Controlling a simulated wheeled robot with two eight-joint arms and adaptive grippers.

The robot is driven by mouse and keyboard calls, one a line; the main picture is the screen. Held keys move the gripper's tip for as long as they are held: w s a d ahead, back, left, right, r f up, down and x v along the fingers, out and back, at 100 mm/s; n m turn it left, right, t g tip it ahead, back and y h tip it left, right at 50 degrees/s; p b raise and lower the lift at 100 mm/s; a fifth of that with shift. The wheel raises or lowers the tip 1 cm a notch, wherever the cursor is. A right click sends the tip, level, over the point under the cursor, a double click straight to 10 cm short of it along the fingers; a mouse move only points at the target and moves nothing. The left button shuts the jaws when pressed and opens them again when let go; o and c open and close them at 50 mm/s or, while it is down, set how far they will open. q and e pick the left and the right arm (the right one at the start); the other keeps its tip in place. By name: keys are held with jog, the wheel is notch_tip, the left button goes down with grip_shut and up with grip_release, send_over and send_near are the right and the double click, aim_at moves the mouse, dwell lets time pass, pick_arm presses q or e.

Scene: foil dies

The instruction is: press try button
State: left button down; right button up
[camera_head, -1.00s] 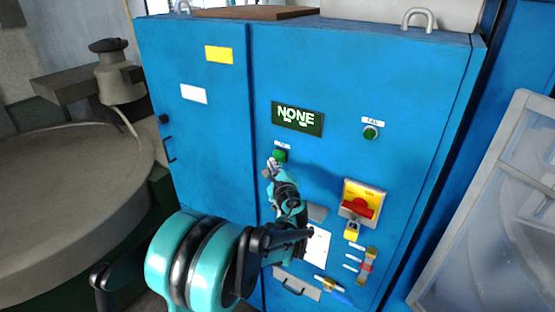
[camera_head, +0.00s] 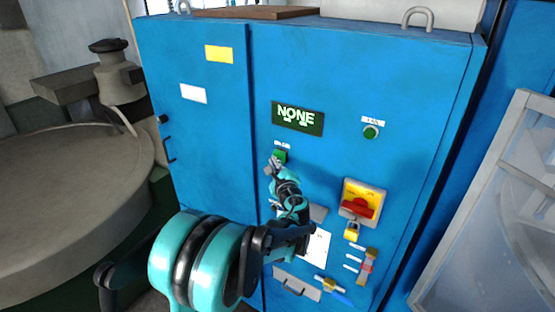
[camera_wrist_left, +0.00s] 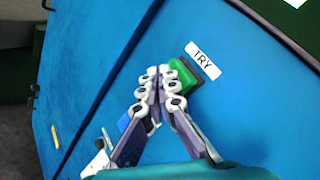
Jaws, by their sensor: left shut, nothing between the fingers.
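The green try button (camera_head: 281,156) sits on the blue cabinet front, below a dark display that reads NONE. In the left wrist view the button (camera_wrist_left: 186,76) is a green block in a dark frame beside a white label reading TRY (camera_wrist_left: 203,61). My left gripper (camera_head: 273,164) is shut and empty, with its tips right at the button's lower left edge. In the left wrist view the closed fingertips (camera_wrist_left: 160,72) overlap the button's edge. I cannot tell whether they touch or press it. My right gripper is not in view.
The display (camera_head: 297,118) is above the button. A second round green button (camera_head: 370,132) is at the upper right. A red switch on a yellow plate (camera_head: 362,203) with a padlock (camera_head: 351,231) is lower right. A large round grey table (camera_head: 70,200) stands at left.

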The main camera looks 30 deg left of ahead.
pick_arm(q)
jog(key=shift+w+d, duration=0.1)
jog(key=shift+w, duration=0.3)
dwell(0.3)
jog(key=shift+s, duration=0.95)
jog(key=shift+s+b, duration=0.1)
jog(key=shift+b, duration=0.2)
jog(key=shift+s+a, duration=0.15)
jog(key=shift+s, duration=1.05)
jog(key=shift+s+a, duration=0.15)
jog(key=shift+s, duration=1.05)
